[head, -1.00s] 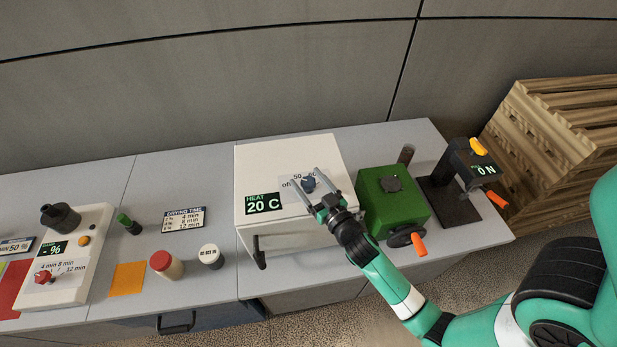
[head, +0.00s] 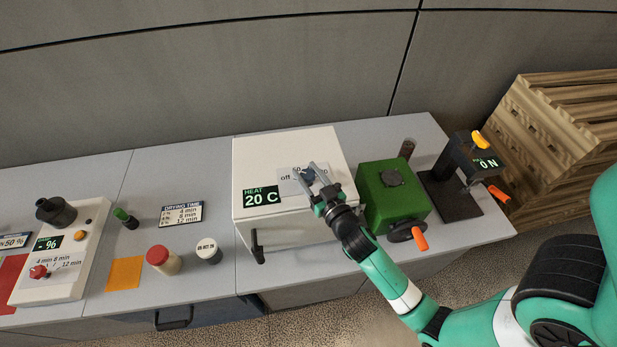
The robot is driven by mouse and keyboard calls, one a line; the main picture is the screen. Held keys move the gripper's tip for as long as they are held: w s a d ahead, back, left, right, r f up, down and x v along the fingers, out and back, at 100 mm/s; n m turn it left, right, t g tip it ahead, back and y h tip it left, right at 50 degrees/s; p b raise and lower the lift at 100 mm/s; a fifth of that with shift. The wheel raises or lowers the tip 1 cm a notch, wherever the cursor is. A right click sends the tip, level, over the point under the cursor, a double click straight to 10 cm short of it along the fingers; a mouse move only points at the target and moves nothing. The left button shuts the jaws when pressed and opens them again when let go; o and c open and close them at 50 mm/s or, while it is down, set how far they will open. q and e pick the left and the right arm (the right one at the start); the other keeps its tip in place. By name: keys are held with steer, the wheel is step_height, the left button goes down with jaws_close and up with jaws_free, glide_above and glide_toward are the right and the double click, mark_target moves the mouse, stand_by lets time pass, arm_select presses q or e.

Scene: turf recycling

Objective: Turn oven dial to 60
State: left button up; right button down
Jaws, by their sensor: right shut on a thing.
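The white oven (head: 285,150) stands on the grey bench at the middle of the head view. Its green display (head: 262,197) reads HEAT 20 C. The dark blue dial (head: 307,174) sits on a pale label on the oven's top, with "50" and "off" legible and the rest of the scale covered. My right gripper (head: 309,172) reaches in from the lower right, and its fingers are shut on the dial, one on each side. My left gripper is not in view.
A green machine (head: 392,195) with an orange-handled crank stands close to the right of the oven. A black press (head: 455,175) reading 0 N is beyond it. Jars (head: 163,259), a drying time card (head: 181,214) and a white panel (head: 60,275) lie to the left.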

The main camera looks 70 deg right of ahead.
arm_select(q)
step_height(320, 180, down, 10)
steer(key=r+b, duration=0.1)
steer(key=b, duration=0.7)
arm_select(e)
steer(key=shift+w+a+f+m+g+h, duration=0.1)
steer(key=shift+f+m+g+h, duration=0.2)
steer(key=shift+m+g+h, duration=0.3)
steer(key=shift+w+a+f+m+g+h, duration=0.1)
steer(key=shift+f+m+g+h, duration=0.15)
steer(key=shift+m+g+h, duration=0.3)
steer(key=m+g+h+p, duration=0.1)
steer(key=p, duration=0.1)
steer(key=r+m+g+h+p, duration=0.1)
steer(key=shift+s+d+r+g+p, duration=0.15)
steer(key=shift+r+g+p, duration=0.05)
steer(key=shift+g+p, duration=0.2)
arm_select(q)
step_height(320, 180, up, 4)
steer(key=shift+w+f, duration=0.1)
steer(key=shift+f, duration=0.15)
arm_select(e)
steer(key=shift+f, duration=0.1)
steer(key=shift+c, duration=1.4)
jaws_free()
